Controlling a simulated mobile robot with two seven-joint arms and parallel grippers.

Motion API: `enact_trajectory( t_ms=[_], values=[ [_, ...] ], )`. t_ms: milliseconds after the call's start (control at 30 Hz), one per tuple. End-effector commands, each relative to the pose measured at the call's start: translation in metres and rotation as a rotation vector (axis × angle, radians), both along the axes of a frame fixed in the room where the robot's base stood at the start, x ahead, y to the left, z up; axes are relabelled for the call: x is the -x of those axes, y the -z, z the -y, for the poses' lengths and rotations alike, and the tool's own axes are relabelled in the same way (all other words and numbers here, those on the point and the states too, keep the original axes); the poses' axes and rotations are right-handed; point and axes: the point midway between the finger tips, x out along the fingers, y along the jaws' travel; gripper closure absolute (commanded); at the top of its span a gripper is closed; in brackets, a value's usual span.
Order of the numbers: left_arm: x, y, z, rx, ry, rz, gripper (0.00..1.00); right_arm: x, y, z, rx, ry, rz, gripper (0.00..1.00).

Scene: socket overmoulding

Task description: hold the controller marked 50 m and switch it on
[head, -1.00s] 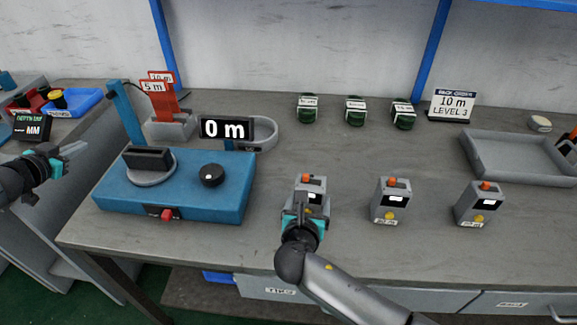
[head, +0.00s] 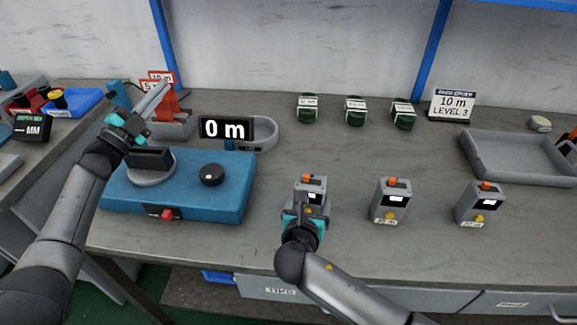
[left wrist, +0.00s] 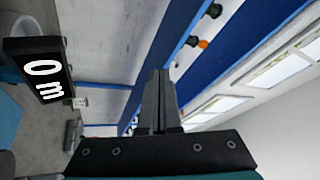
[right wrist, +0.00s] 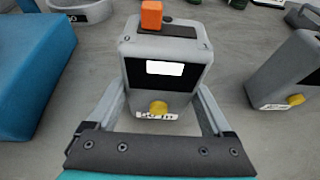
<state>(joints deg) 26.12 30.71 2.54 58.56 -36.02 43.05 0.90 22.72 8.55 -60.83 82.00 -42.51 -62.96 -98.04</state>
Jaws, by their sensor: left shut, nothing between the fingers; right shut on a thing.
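Three grey controllers stand in a row on the bench, each with an orange top button, a white screen and a yellow knob. My right gripper (head: 303,212) is shut on the left controller (head: 313,186), its fingers on both sides of the body. In the right wrist view this controller (right wrist: 166,85) stands upright, its label too small to read surely. The middle controller (head: 390,202) and the right controller (head: 479,205) stand apart from it. My left gripper (head: 163,88) is shut and empty, raised above the blue machine's left end. The left wrist view shows its closed fingers (left wrist: 158,75).
The blue machine (head: 230,190) has a black knob (head: 212,175) and a display (head: 226,128) reading 0 m. Green spools (head: 307,108) stand at the back, beside a sign (head: 452,104) reading 10 m LEVEL 3. A grey tray (head: 480,160) lies at right.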

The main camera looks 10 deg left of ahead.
Motion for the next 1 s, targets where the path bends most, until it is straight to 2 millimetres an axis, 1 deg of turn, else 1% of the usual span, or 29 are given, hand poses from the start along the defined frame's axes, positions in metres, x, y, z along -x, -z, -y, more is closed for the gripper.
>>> enact_trajectory(
  t_ms=[33, 100, 167, 200, 267, 300, 400, 500, 600, 667, 800, 1000],
  values=[
    [-0.003, -0.007, 0.018, -0.049, 0.052, 0.021, 1.0, 0.0, -0.001, 0.0, 0.0, 0.0, 0.001, 0.77],
    [-0.005, -0.012, 0.044, -0.118, 0.132, 0.037, 1.0, 0.0, -0.001, 0.0, 0.0, 0.0, 0.001, 0.77],
    [-0.005, -0.014, 0.067, -0.183, 0.208, 0.048, 1.0, 0.0, -0.001, 0.0, 0.0, 0.0, 0.001, 0.77],
    [-0.004, -0.015, 0.083, -0.229, 0.262, 0.054, 1.0, 0.0, -0.001, 0.0, 0.0, 0.0, 0.001, 0.77],
    [-0.002, -0.015, 0.107, -0.305, 0.35, 0.062, 1.0, 0.0, -0.001, 0.0, 0.0, 0.0, 0.001, 0.77],
    [0.001, -0.014, 0.124, -0.361, 0.413, 0.064, 1.0, 0.0, -0.001, 0.0, 0.0, 0.0, 0.001, 0.77],
    [0.012, -0.006, 0.162, -0.522, 0.59, 0.06, 1.0, 0.0, -0.001, 0.0, 0.0, 0.0, 0.002, 0.77],
    [0.028, 0.007, 0.19, -0.701, 0.774, 0.032, 1.0, 0.0, -0.001, 0.0, 0.0, 0.0, 0.002, 0.77],
    [0.045, 0.022, 0.201, -0.867, 0.934, -0.021, 1.0, 0.0, -0.001, 0.0, 0.0, 0.0, 0.002, 0.77],
    [0.053, 0.03, 0.201, -0.953, 1.013, -0.06, 1.0, 0.0, -0.001, 0.0, 0.0, 0.0, 0.002, 0.77],
    [0.068, 0.042, 0.194, -1.103, 1.144, -0.148, 1.0, 0.0, -0.001, 0.0, 0.0, 0.0, 0.002, 0.77],
    [0.078, 0.048, 0.184, -1.189, 1.218, -0.216, 1.0, 0.0, -0.001, 0.0, -0.001, 0.0, 0.002, 0.77]
  ],
)
